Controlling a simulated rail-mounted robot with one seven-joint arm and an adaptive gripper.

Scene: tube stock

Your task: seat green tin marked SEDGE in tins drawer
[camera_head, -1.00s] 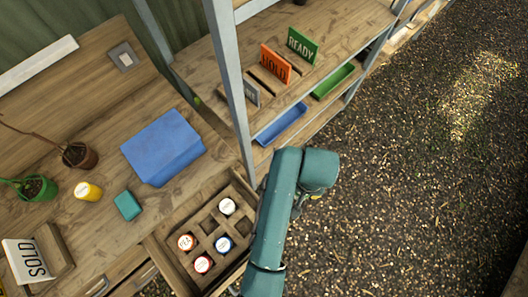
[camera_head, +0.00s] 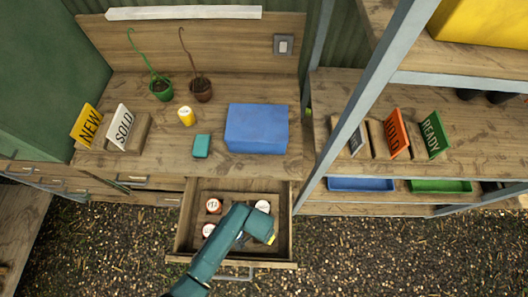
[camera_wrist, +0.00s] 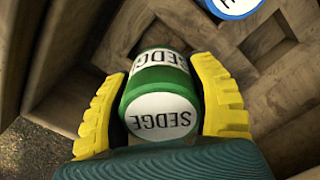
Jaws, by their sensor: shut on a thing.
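The green tin marked SEDGE (camera_wrist: 160,85) shows in the wrist view, with a white lid and a white side label. My gripper (camera_wrist: 162,105) is shut on it, one yellow finger on each side. In the head view my gripper (camera_head: 268,240) is over the front right part of the open tins drawer (camera_head: 186,243), and the arm hides the tin there. Wooden dividers and walls of the drawer surround the tin in the wrist view. I cannot tell how deep it sits or whether it touches the bottom.
A blue-rimmed tin (camera_wrist: 235,4) is close by in the wrist view. Red-rimmed tins (camera_head: 213,205) and a white-topped tin (camera_head: 262,206) stand in the drawer. A blue box (camera_head: 256,128) lies on the bench above. A grey shelf post (camera_head: 350,120) rises to the right.

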